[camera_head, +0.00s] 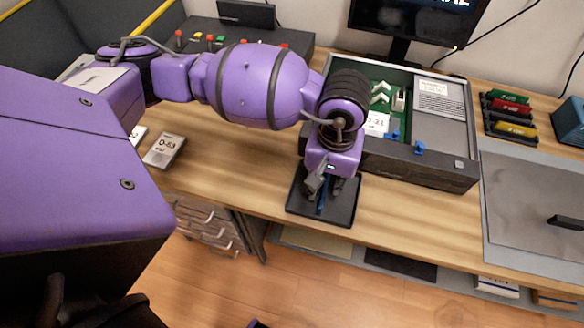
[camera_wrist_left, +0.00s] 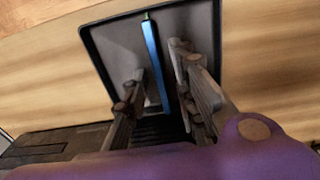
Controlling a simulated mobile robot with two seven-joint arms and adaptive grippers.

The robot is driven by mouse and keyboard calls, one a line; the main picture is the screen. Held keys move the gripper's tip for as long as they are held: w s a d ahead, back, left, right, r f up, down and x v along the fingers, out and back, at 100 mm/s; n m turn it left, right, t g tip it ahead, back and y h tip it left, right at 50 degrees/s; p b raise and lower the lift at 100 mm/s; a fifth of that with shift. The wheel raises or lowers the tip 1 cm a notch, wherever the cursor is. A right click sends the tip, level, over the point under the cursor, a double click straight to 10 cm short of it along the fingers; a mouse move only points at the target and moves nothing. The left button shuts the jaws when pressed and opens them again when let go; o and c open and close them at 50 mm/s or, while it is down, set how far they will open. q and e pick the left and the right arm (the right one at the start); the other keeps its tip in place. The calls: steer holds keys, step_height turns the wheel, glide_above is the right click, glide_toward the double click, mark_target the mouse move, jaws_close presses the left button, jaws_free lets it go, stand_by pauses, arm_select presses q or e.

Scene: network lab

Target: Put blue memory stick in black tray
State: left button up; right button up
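The black tray (camera_head: 343,207) lies on the wooden table near its front edge. My left gripper (camera_head: 324,190) points down over it. The blue memory stick (camera_head: 321,204) shows between and below the fingers in the head view. In the left wrist view the blue stick (camera_wrist_left: 154,58) lies along the tray floor (camera_wrist_left: 112,42), between the two fingers of the left gripper (camera_wrist_left: 157,82). The fingers stand apart with a gap on both sides of the stick, so the gripper looks open. The near end of the stick is partly hidden. My right gripper is not in view.
An open computer case (camera_head: 425,165) with a green board stands just behind the tray. Coloured memory sticks in a rack (camera_head: 510,115) are at the right, beside a grey mat (camera_head: 530,195). A labelled box (camera_head: 165,150) lies to the left. Table on both sides of the tray is clear.

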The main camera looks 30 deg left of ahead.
mark_target(327, 184)
arm_select(q)
steer(key=shift+w+r, duration=0.1)
steer(key=shift+r, duration=0.5)
step_height(327, 184, up, 11)
steer(key=shift+r, duration=0.15)
